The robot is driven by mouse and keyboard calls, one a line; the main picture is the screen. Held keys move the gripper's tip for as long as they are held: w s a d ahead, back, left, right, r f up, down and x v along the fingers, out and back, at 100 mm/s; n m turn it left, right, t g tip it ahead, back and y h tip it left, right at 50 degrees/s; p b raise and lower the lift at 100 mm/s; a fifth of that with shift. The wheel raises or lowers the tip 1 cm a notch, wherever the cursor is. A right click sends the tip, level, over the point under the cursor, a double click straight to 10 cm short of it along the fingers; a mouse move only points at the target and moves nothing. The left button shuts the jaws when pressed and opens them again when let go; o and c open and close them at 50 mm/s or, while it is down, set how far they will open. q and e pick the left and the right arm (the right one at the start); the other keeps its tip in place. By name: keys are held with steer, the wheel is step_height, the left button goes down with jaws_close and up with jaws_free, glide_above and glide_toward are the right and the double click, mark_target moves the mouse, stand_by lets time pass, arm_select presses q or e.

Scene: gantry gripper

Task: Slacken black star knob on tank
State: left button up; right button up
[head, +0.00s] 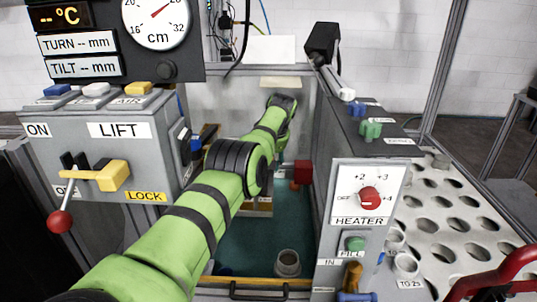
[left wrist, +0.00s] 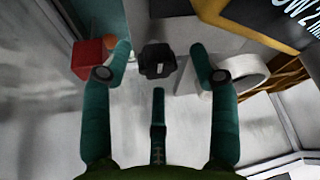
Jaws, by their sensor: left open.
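The black star knob (left wrist: 157,61) shows in the left wrist view, ahead of and between my left gripper's two teal fingertips (left wrist: 160,60). The fingers are apart and I see no contact with the knob. A small pale mark shows on the knob's face. In the head view my green left arm reaches from the lower left over the tank (head: 262,238), which has a teal floor. The left fingers and the knob cannot be made out there. My right gripper is in neither view.
A red block (left wrist: 88,58) with an orange ball is beside the left finger in the wrist view; the block also shows in the head view (head: 302,172). A white round part (left wrist: 242,72) is close to the right finger. The LIFT box (head: 110,150) and HEATER panel (head: 366,200) flank the arm.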

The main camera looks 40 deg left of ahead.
arm_select(q)
steer(key=v, duration=1.2)
steer(key=shift+a, duration=0.1)
